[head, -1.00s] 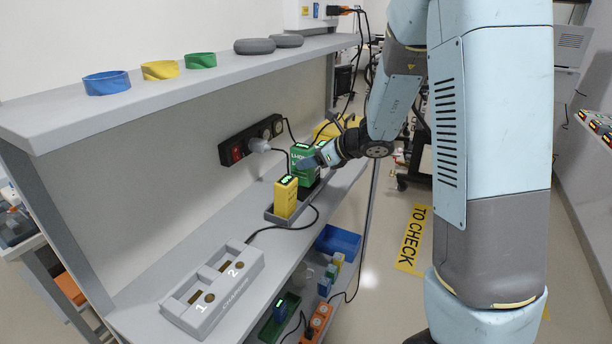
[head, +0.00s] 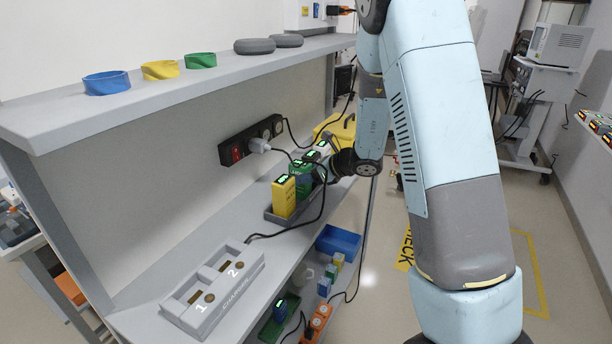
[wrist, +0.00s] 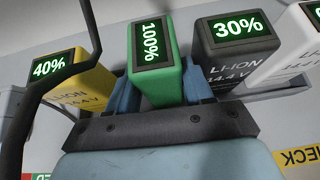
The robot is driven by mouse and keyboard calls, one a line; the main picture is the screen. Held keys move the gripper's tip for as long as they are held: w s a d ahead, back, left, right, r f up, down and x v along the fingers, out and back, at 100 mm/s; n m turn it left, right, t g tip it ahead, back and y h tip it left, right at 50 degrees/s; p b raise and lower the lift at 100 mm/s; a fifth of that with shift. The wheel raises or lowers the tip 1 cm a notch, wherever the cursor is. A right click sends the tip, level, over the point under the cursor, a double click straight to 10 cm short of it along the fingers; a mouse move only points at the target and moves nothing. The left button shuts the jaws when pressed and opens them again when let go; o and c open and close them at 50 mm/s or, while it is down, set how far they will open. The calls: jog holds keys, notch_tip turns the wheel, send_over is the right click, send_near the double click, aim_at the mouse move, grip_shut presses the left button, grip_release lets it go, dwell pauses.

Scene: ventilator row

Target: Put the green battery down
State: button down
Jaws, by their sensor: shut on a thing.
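The green battery (head: 303,182), with a lit top reading 100% in the wrist view (wrist: 158,62), stands upright in the row on the lower shelf, just behind the yellow battery (head: 284,198). My gripper (wrist: 158,92) is shut on it, with a blue-grey finger on each side. The yellow battery reads 40% on the left in the wrist view. A dark grey battery (wrist: 235,45) reading 30% and a white battery (wrist: 293,50) stand on the right. The dark rack (head: 283,219) holds the row. The green battery's bottom is hidden, so I cannot tell whether it rests fully in the rack.
A black cable (wrist: 45,85) crosses close on the left in the wrist view. A two-slot charger (head: 213,290) lies nearer on the shelf. A power strip (head: 250,141) with plugs is on the back panel. The upper shelf (head: 170,95) overhangs the row.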

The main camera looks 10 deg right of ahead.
jog(key=c, duration=0.7)
grip_release()
jog(key=shift+f, duration=0.1)
jog(key=v, duration=1.2)
jog(key=s+a+r+n+g+h, duration=0.15)
jog(key=s+r+n+g, duration=0.25)
jog(key=s+r+n, duration=0.75)
jog(key=s+d+r+n+t+h, duration=0.1)
jog(key=s+d+n+h, duration=0.1)
jog(key=s+n, duration=0.2)
jog(key=s+d+r+n+t+h, duration=0.1)
jog(key=s+d+r+n+h, duration=0.1)
jog(key=s+n, duration=0.3)
jog(key=s+d+r+n+h, duration=0.1)
jog(key=s+d+n+h, duration=0.3)
jog(key=s, duration=0.5)
jog(key=shift+r+n+t, duration=0.25)
jog(key=shift+r+t, duration=0.15)
